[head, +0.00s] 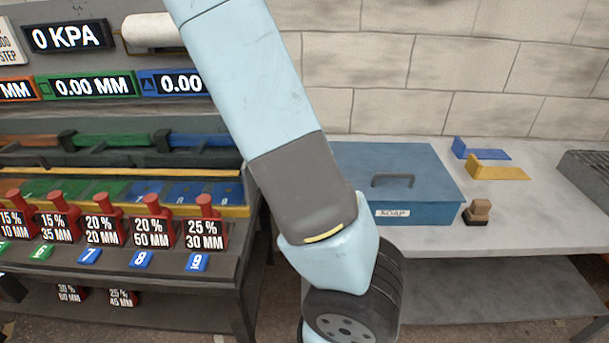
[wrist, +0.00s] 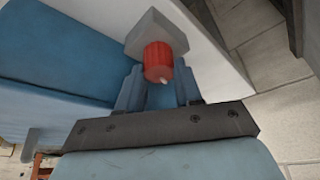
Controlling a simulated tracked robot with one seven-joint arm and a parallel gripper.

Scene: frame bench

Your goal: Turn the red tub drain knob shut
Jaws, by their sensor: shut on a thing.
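The red drain knob (wrist: 158,61) shows in the wrist view, a ribbed red cylinder with a small pale tip, in front of a grey block (wrist: 155,30). My gripper (wrist: 159,73) has one blue finger on each side of the knob and is shut on it. The blue tub (head: 445,190) with a lid handle and a SOAP label stands on the grey bench in the head view. Its blue side (wrist: 45,50) also seems to fill the left of the wrist view. In the head view my arm hides the knob and the gripper's fingers. The knob's turn position cannot be told.
On the bench (head: 440,238), right of the tub, are a blue bracket (head: 485,154), a yellow bracket (head: 500,173) and a small brown stamp-like block (head: 479,210). A rack with several red labelled weights (head: 103,225) stands at left. A brick wall is behind.

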